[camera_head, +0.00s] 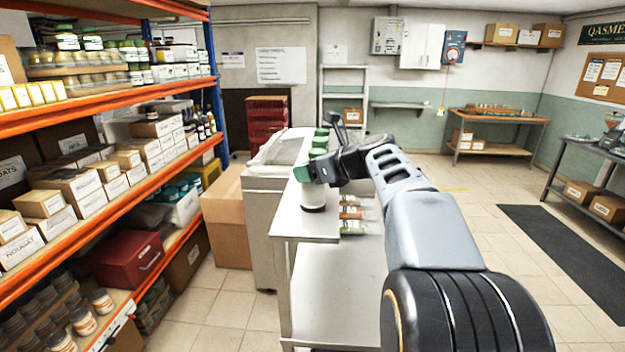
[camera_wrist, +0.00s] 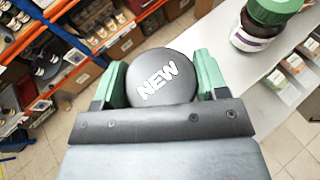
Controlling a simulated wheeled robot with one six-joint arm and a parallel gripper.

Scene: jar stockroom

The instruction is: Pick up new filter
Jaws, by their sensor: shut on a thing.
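The new filter (camera_wrist: 158,78) has a round dark top with "NEW" in white letters. It sits between the two green fingers of my gripper (camera_wrist: 160,88) in the wrist view, and the fingers are shut on its sides.
Jars with green lids (camera_head: 320,143) stand behind my gripper; one jar (camera_wrist: 258,32) is close at the wrist view's upper right. Packets (camera_head: 352,213) lie right of the gripper. An orange-beamed shelf (camera_head: 110,118) and cardboard boxes (camera_head: 228,215) stand left. Floor at right is open.

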